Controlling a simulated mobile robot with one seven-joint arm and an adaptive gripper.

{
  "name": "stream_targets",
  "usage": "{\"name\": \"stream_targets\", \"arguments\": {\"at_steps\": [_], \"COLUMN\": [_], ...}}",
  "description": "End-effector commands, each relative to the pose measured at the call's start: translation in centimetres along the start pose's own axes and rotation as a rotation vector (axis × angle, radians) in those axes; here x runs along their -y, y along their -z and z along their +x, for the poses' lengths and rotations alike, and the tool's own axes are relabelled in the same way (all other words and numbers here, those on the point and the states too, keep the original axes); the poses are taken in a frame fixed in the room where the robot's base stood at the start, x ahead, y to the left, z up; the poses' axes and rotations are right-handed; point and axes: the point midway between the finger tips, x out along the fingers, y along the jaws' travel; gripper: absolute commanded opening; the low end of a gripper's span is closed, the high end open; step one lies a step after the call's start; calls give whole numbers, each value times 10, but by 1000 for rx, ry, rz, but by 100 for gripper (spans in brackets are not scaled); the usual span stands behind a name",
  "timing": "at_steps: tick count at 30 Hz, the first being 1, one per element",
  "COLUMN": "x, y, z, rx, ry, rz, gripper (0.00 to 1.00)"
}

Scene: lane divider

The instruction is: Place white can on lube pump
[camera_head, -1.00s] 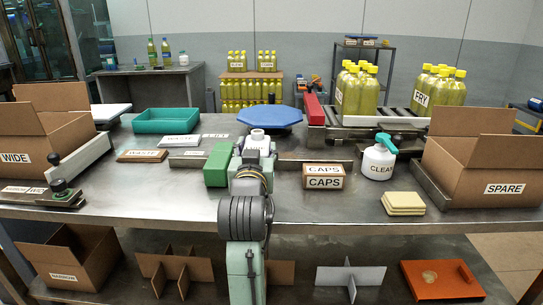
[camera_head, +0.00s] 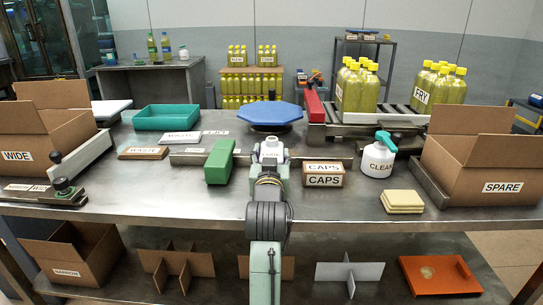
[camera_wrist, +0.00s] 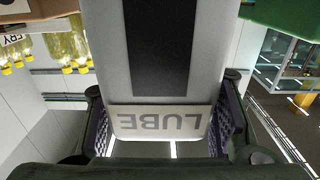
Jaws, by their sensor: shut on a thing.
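The white can (camera_head: 271,149) stands upright in my gripper (camera_head: 269,165), near the middle of the bench in the head view. In the wrist view my gripper (camera_wrist: 160,135) has a finger pad on each side of a pale body with a dark stripe. This body, the can (camera_wrist: 160,85), bears an upside-down LUBE label. A green block (camera_head: 219,162) stands just left of my gripper. I cannot pick out a separate lube pump for certain; my arm hides part of the bench. Whether the can's bottom touches anything is hidden.
A box marked CAPS (camera_head: 324,174) and a white CLEAN bottle (camera_head: 377,160) stand to the right. A blue octagonal plate (camera_head: 270,113) is behind the can. Cartons marked WIDE (camera_head: 45,140) and SPARE (camera_head: 470,165) flank the bench.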

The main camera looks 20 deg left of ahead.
Motion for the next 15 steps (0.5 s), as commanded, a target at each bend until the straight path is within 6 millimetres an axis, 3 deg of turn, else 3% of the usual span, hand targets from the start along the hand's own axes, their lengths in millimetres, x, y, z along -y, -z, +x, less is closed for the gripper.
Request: {"name": "stream_targets", "arguments": {"at_steps": [2, 3, 11, 15], "x": [0, 0, 0, 0], "y": [-2, -3, -2, -2], "z": [0, 0, 0, 0], "rx": [-3, 1, 1, 1], "ry": [0, 0, 0, 0], "rz": [0, 0, 0, 0], "gripper": [4, 52, 69, 70]}}
